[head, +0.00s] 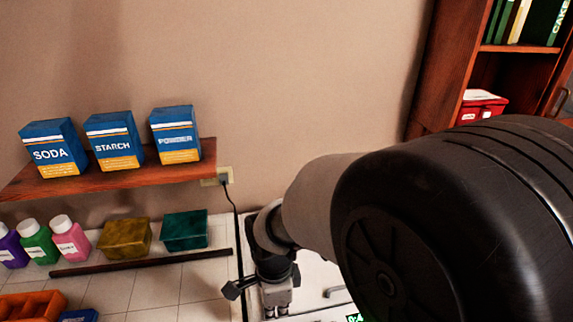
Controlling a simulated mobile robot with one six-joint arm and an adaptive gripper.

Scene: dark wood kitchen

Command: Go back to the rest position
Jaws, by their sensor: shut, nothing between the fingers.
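My arm reaches in from the right side of the head view, with a large black joint in front and a pale link running to the left. My gripper (277,303) hangs at the lower middle, pointing down over the white surface, close to the bottom edge of the picture. Its fingers look shut, and I see nothing held in them. My arm hides much of the lower right.
A wooden shelf (110,184) on the left wall bears blue SODA, STARCH and POWDER boxes. Below stand coloured bottles (70,238), a yellow box (125,238), a teal box (185,231) and an orange tray (30,306). A bookcase (455,60) stands right.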

